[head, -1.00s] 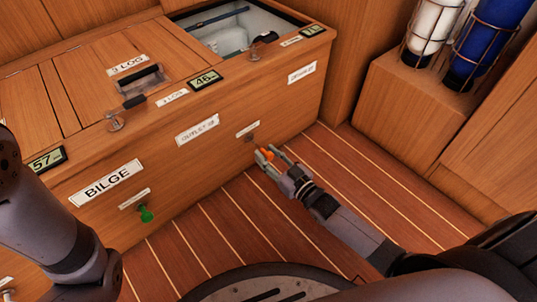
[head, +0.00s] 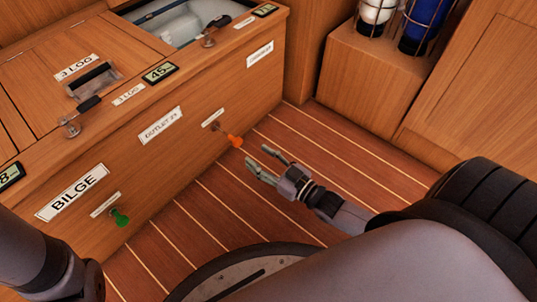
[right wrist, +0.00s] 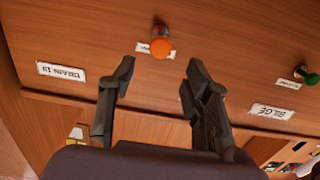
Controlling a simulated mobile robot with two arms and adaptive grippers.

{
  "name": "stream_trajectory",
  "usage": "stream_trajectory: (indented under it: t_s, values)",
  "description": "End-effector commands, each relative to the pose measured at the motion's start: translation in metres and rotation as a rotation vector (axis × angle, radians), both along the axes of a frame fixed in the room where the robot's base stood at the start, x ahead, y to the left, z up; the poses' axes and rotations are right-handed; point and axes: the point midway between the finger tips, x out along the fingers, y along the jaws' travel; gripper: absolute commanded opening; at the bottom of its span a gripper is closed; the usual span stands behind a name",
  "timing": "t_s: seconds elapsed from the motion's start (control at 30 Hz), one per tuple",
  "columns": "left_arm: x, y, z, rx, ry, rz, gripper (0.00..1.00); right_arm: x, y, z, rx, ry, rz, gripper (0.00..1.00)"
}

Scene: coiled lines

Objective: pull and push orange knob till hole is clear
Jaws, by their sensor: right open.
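The orange knob (head: 235,141) sticks out from the front of the wooden locker (head: 190,165), below a small white label. In the right wrist view the orange knob (right wrist: 161,47) shows end-on, beyond and between my fingertips. My right gripper (head: 266,162) is open and empty, just to the right of the knob and apart from it. The fingers of my right gripper (right wrist: 158,75) stand wide apart in the right wrist view. A hole is not discernible in either view. My left gripper is out of view; only part of my left arm shows at the lower left.
A green knob (head: 120,217) sits on the same front near the BILGE label (head: 72,192). An open bin (head: 185,18) and small displays are on the locker top. Caged white and blue cylinders (head: 424,25) stand at the back right. The plank floor (head: 330,150) is clear.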

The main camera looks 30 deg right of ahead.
Motion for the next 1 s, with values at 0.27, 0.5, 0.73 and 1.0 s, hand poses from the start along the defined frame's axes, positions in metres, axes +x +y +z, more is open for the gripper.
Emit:
stream_trajectory:
  t_s: [0.27,0.5,0.73,1.0]
  values:
    - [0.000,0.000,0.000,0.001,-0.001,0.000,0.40,-0.026,-0.009,0.000,0.000,0.000,0.000,0.45]
    - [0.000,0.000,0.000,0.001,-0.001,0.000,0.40,-0.027,-0.010,0.000,0.000,-0.001,0.000,0.45]
    - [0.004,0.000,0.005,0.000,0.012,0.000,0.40,-0.028,-0.010,0.007,-0.143,-0.053,0.002,0.32]
    - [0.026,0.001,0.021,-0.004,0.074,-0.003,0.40,-0.037,-0.015,0.028,-1.030,-0.357,0.033,0.14]
